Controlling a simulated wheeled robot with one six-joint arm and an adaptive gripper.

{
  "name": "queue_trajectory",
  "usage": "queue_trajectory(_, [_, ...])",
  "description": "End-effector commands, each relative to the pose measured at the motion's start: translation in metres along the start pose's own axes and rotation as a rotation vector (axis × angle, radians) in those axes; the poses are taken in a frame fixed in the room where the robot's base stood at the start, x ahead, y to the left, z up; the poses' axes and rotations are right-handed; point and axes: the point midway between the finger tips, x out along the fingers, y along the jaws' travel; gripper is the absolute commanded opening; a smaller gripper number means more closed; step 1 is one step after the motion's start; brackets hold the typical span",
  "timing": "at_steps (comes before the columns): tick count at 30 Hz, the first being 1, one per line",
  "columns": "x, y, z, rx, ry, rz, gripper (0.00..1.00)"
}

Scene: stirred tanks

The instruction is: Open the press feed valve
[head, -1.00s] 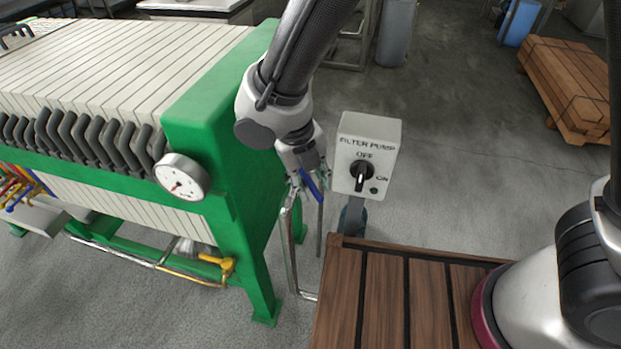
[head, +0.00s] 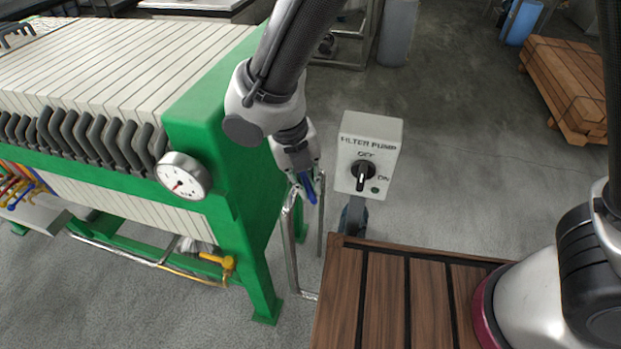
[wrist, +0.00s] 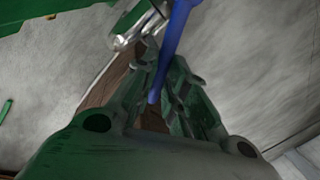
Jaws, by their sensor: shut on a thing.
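The press feed valve shows as a blue lever handle (head: 307,188) on a bare metal pipe (head: 291,245) beside the green end of the filter press. In the wrist view the blue handle (wrist: 172,50) runs from the top edge down between the fingers. My gripper (head: 309,187) points down at the handle and is shut on it, as the wrist view also shows (wrist: 163,95). The valve body is mostly hidden behind the fingers and handle.
The filter press's green end frame (head: 235,190) with a pressure gauge (head: 183,176) stands close on the left. A filter pump switch box (head: 368,150) stands just right of my gripper. A yellow-handled valve (head: 220,262) sits low on the press's lower pipe.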

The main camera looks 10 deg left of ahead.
Motion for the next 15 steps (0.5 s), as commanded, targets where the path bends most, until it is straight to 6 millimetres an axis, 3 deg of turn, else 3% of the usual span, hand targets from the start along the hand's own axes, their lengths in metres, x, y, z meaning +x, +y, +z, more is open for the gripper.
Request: queue_trajectory(15, [-0.006, 0.031, 0.008, 0.366, 0.073, 0.002, 0.0])
